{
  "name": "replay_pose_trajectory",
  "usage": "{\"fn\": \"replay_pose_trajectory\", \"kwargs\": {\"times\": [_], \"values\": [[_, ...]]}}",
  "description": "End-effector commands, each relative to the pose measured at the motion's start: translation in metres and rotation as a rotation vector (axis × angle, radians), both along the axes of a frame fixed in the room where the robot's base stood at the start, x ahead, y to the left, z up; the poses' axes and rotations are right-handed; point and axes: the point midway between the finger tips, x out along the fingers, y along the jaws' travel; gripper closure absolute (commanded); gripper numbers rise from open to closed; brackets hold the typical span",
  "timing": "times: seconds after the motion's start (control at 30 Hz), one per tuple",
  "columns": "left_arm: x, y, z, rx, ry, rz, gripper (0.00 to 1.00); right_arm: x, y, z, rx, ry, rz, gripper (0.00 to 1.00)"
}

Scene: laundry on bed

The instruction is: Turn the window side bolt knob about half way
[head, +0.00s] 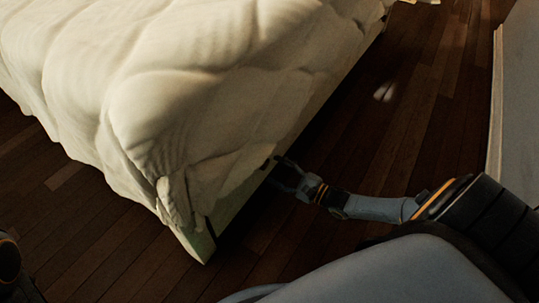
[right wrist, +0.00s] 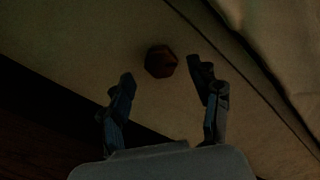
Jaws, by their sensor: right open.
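The bolt knob (right wrist: 161,61) is a small dark reddish-brown faceted piece on the pale side rail of the bed (right wrist: 105,38). My right gripper (right wrist: 166,80) is open, with one finger to each side and the knob showing between and just beyond the fingertips. I cannot tell whether the fingers touch it. In the head view my right gripper (head: 281,169) is beside the bed's side rail (head: 236,190), near the bed's corner, and the knob cannot be made out there. My left gripper is not in view; only a dark bit of my left arm shows at the lower left edge.
A thick cream quilt (head: 170,75) covers the bed and hangs over the rail above the knob, also at the upper right of the wrist view (right wrist: 285,40). Bare dark wood floor (head: 400,110) lies between the bed and a pale wall (head: 520,100) at right.

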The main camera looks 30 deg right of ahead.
Motion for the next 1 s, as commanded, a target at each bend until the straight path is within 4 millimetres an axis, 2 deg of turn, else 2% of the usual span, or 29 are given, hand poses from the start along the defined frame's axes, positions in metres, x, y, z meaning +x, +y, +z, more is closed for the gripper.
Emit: {"fn": "replay_pose_trajectory", "kwargs": {"times": [0.03, 0.2, 0.4, 0.6, 1.0], "values": [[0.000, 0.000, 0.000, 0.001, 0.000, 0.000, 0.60, -0.013, -0.005, -0.001, -0.003, 0.004, 0.001, 0.38], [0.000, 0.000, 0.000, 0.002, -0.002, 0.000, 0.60, -0.046, -0.019, -0.001, -0.002, 0.004, 0.001, 0.38], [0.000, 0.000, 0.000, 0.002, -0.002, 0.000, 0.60, -0.071, -0.030, -0.001, -0.002, 0.002, -0.001, 0.38], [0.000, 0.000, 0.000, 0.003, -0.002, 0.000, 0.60, -0.078, -0.032, 0.000, -0.001, 0.000, -0.001, 0.38], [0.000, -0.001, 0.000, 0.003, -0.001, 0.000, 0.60, -0.077, -0.032, 0.000, -0.001, 0.000, -0.001, 0.38]]}}
